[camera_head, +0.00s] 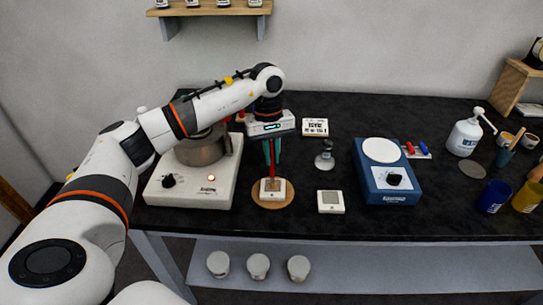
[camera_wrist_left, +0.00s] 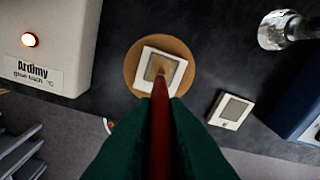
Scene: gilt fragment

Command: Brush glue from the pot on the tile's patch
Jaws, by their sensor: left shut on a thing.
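A white tile (camera_head: 279,194) with a grey square patch (camera_wrist_left: 153,65) lies on a round cork mat (camera_head: 260,203). My left gripper (camera_head: 271,154) is above the tile, shut on a red-handled brush (camera_head: 272,168) that points down. In the left wrist view the green fingers (camera_wrist_left: 160,140) grip the brush (camera_wrist_left: 160,120), and its tip lies over the patch. A brownish tint shows on the patch around the tip; whether the tip touches is hard to tell. The steel glue pot (camera_head: 203,150) sits on the white heater (camera_head: 190,190), partly behind my left arm. My right gripper is not in view.
A second white tile (camera_head: 330,201) lies right of the mat, with a metal-based item (camera_head: 324,160) behind it. A blue device (camera_head: 388,183) stands further right. A pump bottle (camera_head: 464,135) and cups (camera_head: 494,196) crowd the right end. The heater's lamp glows.

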